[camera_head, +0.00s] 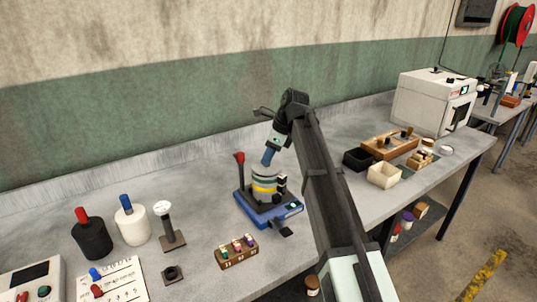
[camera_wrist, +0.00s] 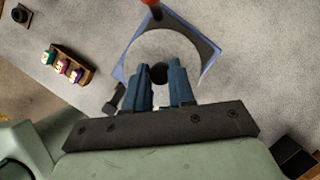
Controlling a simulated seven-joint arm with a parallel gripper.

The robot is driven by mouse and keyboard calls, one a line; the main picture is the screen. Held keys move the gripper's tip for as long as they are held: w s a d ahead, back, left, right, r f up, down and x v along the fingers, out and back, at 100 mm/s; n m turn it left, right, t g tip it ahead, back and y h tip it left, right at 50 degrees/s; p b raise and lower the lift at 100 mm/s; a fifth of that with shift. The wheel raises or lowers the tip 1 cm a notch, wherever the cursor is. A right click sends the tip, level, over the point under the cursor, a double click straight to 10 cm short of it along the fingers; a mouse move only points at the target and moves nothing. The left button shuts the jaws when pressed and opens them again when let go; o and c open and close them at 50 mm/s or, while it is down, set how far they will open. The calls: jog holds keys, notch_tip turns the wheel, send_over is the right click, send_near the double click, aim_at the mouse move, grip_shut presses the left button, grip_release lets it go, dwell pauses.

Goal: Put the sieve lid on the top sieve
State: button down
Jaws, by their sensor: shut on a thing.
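The sieve lid (camera_wrist: 160,45) is a round grey disc with a dark knob (camera_wrist: 159,74) at its middle. My gripper (camera_wrist: 161,68) has its blue fingers closed around this knob. In the head view my gripper (camera_head: 268,158) points down over the sieve stack (camera_head: 264,187), which has grey, yellow and dark bands. The stack stands on a blue shaker base (camera_head: 268,212). The lid is at or just above the top of the stack; I cannot tell whether it touches the top sieve. In the wrist view the lid hides the sieves.
A red-topped lever (camera_head: 240,160) rises at the left of the shaker. A wooden rack with small vials (camera_head: 236,252) stands in front. Black (camera_head: 91,238) and white (camera_head: 132,222) jars stand left. A black bin (camera_head: 358,159) and a cream bin (camera_head: 384,175) stand right, beyond my arm.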

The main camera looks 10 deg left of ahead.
jog(key=shift+f, duration=0.25)
jog(key=c, duration=1)
grip_release()
jog(key=shift+o, duration=0.2)
jog(key=shift+r, duration=0.15)
jog(key=shift+r, duration=0.3)
jog(key=v, duration=1.2)
jog(key=shift+r, duration=0.2)
jog(key=shift+d, duration=0.1)
